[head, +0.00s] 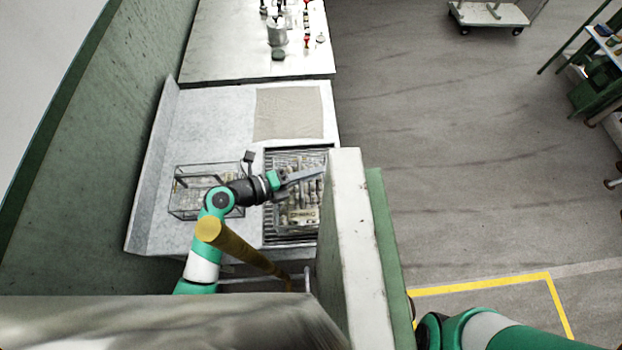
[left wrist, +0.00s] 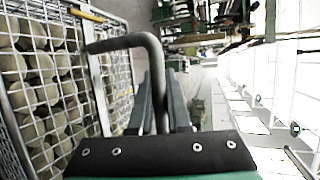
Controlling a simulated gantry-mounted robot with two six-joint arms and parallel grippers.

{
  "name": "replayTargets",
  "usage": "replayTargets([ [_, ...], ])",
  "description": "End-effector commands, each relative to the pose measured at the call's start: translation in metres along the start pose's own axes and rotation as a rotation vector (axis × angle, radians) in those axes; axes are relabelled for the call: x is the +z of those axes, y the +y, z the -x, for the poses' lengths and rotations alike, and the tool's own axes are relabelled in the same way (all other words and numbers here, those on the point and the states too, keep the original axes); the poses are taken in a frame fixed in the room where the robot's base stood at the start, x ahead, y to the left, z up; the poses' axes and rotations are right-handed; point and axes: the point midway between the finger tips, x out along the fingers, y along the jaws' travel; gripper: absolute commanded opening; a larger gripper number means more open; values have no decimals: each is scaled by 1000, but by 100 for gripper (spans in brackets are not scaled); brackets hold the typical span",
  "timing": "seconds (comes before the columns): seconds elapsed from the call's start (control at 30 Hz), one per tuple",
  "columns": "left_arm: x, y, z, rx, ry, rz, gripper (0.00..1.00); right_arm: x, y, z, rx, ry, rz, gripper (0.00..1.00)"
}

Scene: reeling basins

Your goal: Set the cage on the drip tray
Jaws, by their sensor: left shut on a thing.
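A wire cage (head: 301,212) filled with pale rounded pieces is at the right side of the bench, over the dark slatted drip tray (head: 268,226). My left gripper (head: 303,175) reaches across its top from the left. In the left wrist view the gripper (left wrist: 160,92) is shut on the cage's grey bent handle, with the white mesh of the cage (left wrist: 38,92) close on the left. Tray slats show around the cage's edges; I cannot tell whether its bottom touches them. My right gripper is outside the views; only part of that arm shows at the lower right.
Another wire-framed box (head: 182,207) with pale contents stands left of the tray, partly behind my left arm. A beige cloth (head: 288,112) lies behind the tray. A pale upright panel (head: 346,215) stands close on the right. A metal table (head: 235,50) with small items is farther back.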

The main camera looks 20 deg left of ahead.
Motion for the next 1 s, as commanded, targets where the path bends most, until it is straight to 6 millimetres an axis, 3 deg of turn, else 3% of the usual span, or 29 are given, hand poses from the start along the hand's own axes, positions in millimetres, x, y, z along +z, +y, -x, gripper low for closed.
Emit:
replayTargets([
  [0.17,-4,29,-10,0,0,2,0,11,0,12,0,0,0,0],
  [0.5,-4,31,-10,-1,0,1,0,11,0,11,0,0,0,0],
  [0.53,-4,32,-10,1,1,1,19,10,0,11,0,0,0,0],
  [0.7,-4,31,-10,1,1,1,46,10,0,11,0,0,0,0],
  [1.0,-4,28,-9,0,0,1,46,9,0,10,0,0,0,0],
])
